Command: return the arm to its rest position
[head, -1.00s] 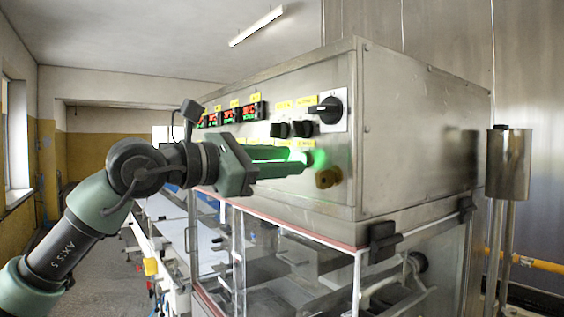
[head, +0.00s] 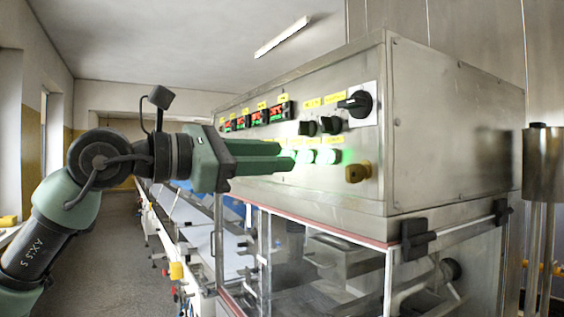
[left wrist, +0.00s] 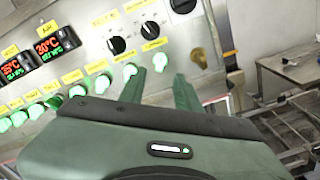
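My left arm comes in from the left in the head view, raised and bent. Its gripper (head: 287,156) points right, in front of the control panel (head: 393,85) of a steel machine. In the left wrist view the two green fingers of the left gripper (left wrist: 160,78) stand apart with nothing between them. Beyond the tips are a green-lit knob (left wrist: 160,62) and a brass knob (left wrist: 200,58). The brass knob also shows in the head view (head: 357,172), right of the fingers. My right gripper is not in view.
The panel carries a row of green-lit knobs (head: 327,156), black switches (head: 331,124), a large black rotary switch (head: 357,103) and red-green displays (head: 284,111). A clear-walled, red-edged enclosure (head: 305,262) lies below. The aisle floor (head: 115,235) at left looks clear.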

